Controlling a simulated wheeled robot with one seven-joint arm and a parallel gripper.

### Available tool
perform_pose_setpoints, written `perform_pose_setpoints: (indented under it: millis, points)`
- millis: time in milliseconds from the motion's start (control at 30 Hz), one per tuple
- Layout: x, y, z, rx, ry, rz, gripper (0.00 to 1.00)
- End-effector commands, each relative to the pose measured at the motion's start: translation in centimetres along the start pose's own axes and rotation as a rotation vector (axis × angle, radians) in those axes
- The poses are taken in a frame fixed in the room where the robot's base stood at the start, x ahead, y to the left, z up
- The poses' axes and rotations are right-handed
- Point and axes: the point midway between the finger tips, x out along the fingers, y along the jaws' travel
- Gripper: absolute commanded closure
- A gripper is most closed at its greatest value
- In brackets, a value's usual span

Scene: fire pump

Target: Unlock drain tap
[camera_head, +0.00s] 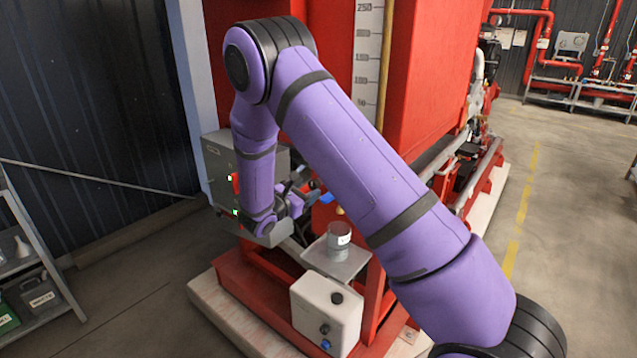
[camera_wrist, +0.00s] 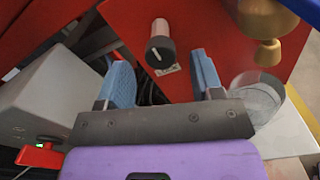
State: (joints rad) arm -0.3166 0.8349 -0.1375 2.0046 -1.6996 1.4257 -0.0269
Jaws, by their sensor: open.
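My gripper (camera_wrist: 160,64) is open, its two blue fingers apart with nothing between them. It also shows in the head view (camera_head: 312,194), partly hidden by my arm, in front of the red machine. In the wrist view, a pale round stem with a dark round end and white mark (camera_wrist: 160,48) sticks out from the red panel. It lies just beyond the gap between the fingers, apart from them. A brass fitting (camera_wrist: 268,52) hangs at upper right, above a clear jar (camera_wrist: 258,100). I cannot tell which part is the drain tap's lock.
The jar (camera_head: 339,240) stands on a grey plate by the red frame. A white tank (camera_head: 327,312) with a dark cap is below it. A grey control box (camera_wrist: 35,100) with a red switch (camera_wrist: 40,155) is close on the left. Open floor lies to the right.

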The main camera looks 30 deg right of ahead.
Motion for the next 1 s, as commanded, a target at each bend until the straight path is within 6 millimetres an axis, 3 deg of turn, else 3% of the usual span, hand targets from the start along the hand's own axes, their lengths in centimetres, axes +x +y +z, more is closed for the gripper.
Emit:
perform_pose_setpoints:
  millis: [100,300,767,900,1000]
  points:
    - [2.2,-0.1,0.0,0.000,0.000,-0.003,0.40]
    - [4.7,-0.1,0.0,0.000,-0.001,-0.003,0.40]
    - [5.8,0.0,0.0,0.000,0.001,0.000,0.40]
    - [5.7,0.0,0.0,0.000,0.001,-0.001,0.72]
    - [5.7,0.0,0.0,0.000,0.001,-0.001,0.89]
